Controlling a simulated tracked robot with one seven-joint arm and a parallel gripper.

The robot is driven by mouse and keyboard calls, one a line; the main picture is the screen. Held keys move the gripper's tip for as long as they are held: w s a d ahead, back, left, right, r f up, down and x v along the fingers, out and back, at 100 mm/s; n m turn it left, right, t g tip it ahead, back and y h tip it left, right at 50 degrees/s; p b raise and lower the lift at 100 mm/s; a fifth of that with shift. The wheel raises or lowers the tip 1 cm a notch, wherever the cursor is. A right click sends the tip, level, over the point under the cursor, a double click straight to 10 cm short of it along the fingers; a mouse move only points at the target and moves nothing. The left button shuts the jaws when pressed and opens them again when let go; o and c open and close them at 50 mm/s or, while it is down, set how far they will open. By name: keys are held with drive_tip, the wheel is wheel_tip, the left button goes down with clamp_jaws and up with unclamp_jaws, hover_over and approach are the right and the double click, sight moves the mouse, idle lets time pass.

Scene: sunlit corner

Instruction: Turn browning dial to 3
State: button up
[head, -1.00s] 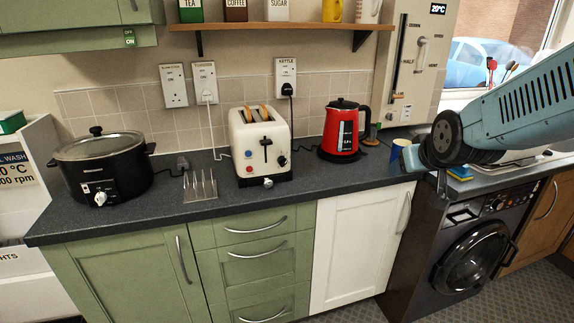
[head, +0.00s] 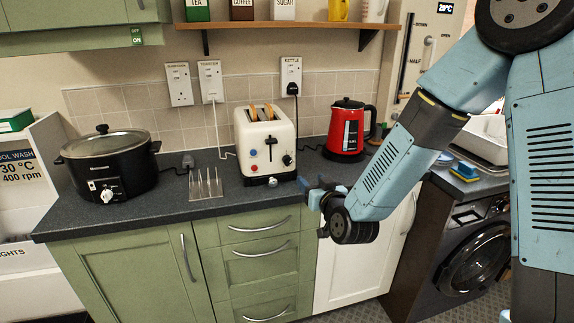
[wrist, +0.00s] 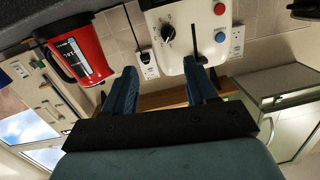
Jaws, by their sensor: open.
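The cream toaster (head: 264,128) stands on the dark worktop with two slices of bread in its slots. Its browning dial (head: 287,160) is a black knob at the lower right of the front; the setting is too small to read. In the wrist view, which is upside down, the dial (wrist: 168,33) shows with marks around it, beside the toaster's lever (wrist: 198,40). My gripper (head: 318,188) is in front of the counter edge, right of the toaster and apart from it. The wrist view shows its two blue fingers (wrist: 160,70) spread, with nothing between them.
The red kettle (head: 346,132) stands right of the toaster. A metal rack (head: 206,186) and black slow cooker (head: 108,165) stand to its left. Toaster and kettle cables run to wall sockets. A wooden shelf (head: 290,30) hangs above. The worktop before the toaster is narrow.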

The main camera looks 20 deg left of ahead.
sight(289, 163)
drive_tip(key=shift+m+t+y, duration=0.3)
drive_tip(key=shift+t, duration=0.1)
drive_tip(key=x, duration=0.4)
drive_tip(key=a+x, duration=0.1)
drive_tip(key=x, duration=0.4)
drive_tip(key=s+f+x, duration=0.1)
drive_tip(key=x, duration=0.4)
drive_tip(key=shift+a, duration=0.2)
drive_tip(key=shift+c, duration=0.2)
